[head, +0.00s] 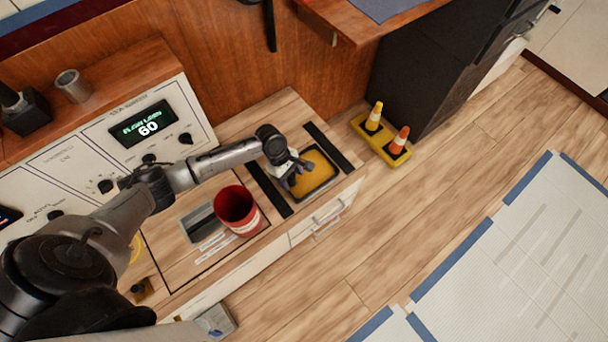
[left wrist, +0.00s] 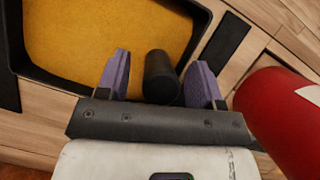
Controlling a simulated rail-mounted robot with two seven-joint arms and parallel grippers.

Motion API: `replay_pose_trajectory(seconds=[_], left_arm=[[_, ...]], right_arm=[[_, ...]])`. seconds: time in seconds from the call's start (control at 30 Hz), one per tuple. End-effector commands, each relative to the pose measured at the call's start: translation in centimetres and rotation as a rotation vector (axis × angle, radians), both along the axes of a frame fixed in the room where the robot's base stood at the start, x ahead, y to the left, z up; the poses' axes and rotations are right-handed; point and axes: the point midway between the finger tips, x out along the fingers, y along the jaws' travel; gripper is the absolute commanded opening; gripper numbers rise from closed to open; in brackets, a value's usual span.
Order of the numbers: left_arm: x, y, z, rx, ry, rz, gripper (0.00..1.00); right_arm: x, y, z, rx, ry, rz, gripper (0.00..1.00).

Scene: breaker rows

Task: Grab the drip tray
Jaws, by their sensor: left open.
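The drip tray (head: 319,170) is a dark, rounded-corner tray with a yellow-orange inside, lying on the wooden counter near its front edge. It fills the top of the left wrist view (left wrist: 100,35). My left gripper (head: 291,181) is over the tray's near side in the head view. In the left wrist view its two purple fingers (left wrist: 161,75) are open. A short black cylinder (left wrist: 161,77), like a handle, shows between the fingers at the tray's edge. I cannot tell whether the fingers touch it. My right gripper is in neither view.
A red can (head: 238,210) stands close to the tray, also at right in the left wrist view (left wrist: 280,115). Black strips (head: 333,147) flank the tray. Yellow and orange cones (head: 398,141) are on the floor.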

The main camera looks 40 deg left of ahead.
Motion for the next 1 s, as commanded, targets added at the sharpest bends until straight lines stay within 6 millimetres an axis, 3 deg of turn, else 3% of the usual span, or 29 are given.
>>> replay_pose_trajectory(seconds=[0.13,0.73,1.0], left_arm=[[0.02,0.03,0.10,0.000,0.000,0.000,0.59],[0.00,0.05,0.10,0.000,0.000,0.000,0.01],[0.07,0.05,0.20,0.000,-0.002,0.000,0.00]], right_arm=[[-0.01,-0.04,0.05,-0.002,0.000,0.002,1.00],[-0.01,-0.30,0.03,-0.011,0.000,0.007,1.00],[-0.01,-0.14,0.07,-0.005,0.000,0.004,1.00]])
